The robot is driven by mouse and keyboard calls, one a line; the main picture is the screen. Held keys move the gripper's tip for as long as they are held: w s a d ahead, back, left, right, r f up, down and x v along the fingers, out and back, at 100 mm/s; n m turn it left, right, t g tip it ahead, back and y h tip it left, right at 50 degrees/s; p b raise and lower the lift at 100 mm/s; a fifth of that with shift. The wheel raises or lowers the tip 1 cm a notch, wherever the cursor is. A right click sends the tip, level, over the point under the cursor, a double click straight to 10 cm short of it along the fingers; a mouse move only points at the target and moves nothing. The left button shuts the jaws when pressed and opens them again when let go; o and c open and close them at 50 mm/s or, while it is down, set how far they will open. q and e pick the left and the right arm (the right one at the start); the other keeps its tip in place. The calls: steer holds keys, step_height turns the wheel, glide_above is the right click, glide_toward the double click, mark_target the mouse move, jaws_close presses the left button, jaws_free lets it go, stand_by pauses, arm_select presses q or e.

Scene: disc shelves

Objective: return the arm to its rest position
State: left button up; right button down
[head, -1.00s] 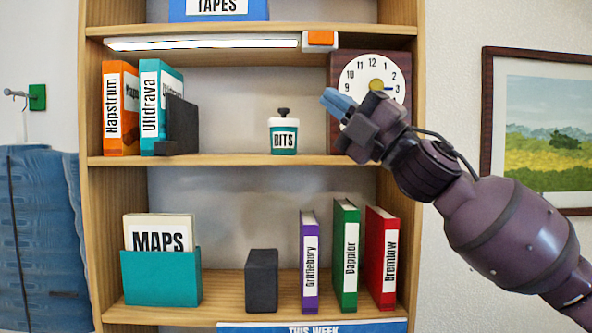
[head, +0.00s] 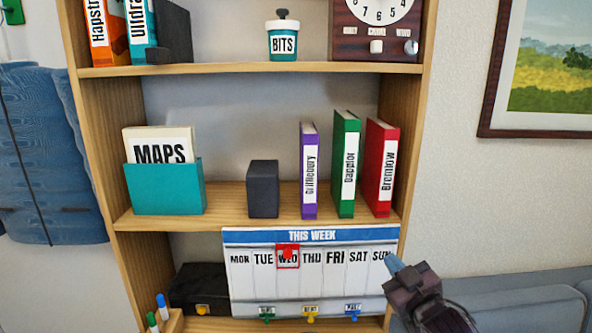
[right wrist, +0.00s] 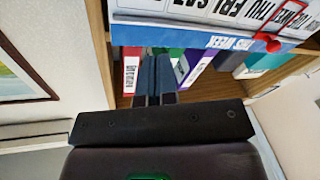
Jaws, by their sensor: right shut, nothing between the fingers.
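My right gripper (head: 394,266) is at the lower right in the head view, by the right edge of the week board (head: 310,278) near its SUN column. Its blue-grey fingers are shut with nothing between them. In the right wrist view the gripper (right wrist: 154,75) shows its two fingers side by side and pointing toward the shelf, with the week board (right wrist: 165,37) close above them in the picture. I cannot tell whether the fingers touch the board. Most of my right arm is outside the head view. My left gripper is not in view.
The shelf unit (head: 420,110) holds purple (head: 309,170), green (head: 345,165) and red (head: 380,170) binders, a dark block (head: 263,188) and a teal MAPS holder (head: 165,187). A grey sofa (head: 530,300) is at the lower right. The wall between shelf and picture (head: 540,70) is clear.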

steer(key=s+d+f+m+g+h, duration=0.2)
steer(key=s+d+f+m+g, duration=0.1)
steer(key=s+f, duration=1)
steer(key=s+d+f+m+g+h, duration=0.3)
steer(key=s+d+f+m, duration=0.1)
steer(key=s+f, duration=1)
step_height(320, 180, down, 2)
steer(key=shift+s+d+f+g, duration=0.1)
steer(key=shift+s+d+g, duration=0.2)
steer(key=shift+d, duration=0.1)
